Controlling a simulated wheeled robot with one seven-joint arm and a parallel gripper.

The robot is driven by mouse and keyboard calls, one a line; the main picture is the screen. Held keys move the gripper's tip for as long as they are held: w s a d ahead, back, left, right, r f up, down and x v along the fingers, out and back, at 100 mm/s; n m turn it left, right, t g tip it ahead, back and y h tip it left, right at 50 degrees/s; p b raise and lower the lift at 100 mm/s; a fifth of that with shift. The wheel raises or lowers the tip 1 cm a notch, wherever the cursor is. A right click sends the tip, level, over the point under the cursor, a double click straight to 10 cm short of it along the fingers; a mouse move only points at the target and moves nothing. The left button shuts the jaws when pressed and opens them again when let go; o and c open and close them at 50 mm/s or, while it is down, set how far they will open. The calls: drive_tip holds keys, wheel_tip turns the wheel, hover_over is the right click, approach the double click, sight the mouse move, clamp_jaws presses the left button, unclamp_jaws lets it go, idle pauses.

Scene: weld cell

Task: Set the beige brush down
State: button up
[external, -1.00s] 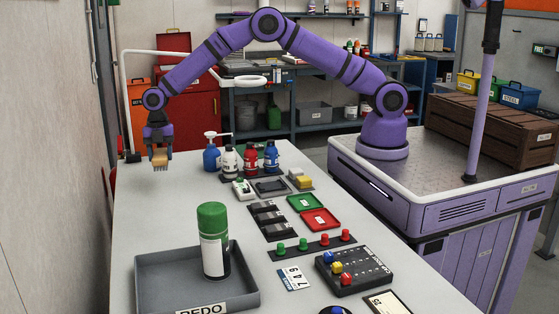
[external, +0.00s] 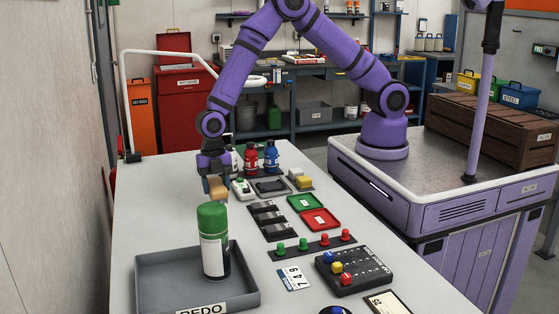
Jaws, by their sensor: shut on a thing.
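The beige brush (external: 217,187) is held in my gripper (external: 215,180), which is shut on it. The brush is just behind the green cap of the spray can in the external view, and its lower part is hidden by that can. I cannot tell whether the brush touches the table (external: 160,205).
A spray can with a green cap (external: 213,248) stands in the grey REDO tray (external: 158,287). Bottles, red (external: 250,158) and blue (external: 271,157), stand behind my gripper. The table's left side is clear.

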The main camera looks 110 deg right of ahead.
drive_tip(key=w, duration=0.4)
drive_tip(key=w+f, duration=0.1)
drive_tip(key=w, duration=0.9)
drive_tip(key=shift+w+f, duration=0.15)
drive_tip(key=shift+f, duration=1.75)
drive_tip(key=shift+f, duration=0.15)
drive_tip(key=o, duration=1)
drive_tip(key=shift+c, duration=0.2)
wheel_tip(320, 180, up, 12)
drive_tip(key=d, duration=0.1)
drive_tip(key=shift+d, duration=0.4)
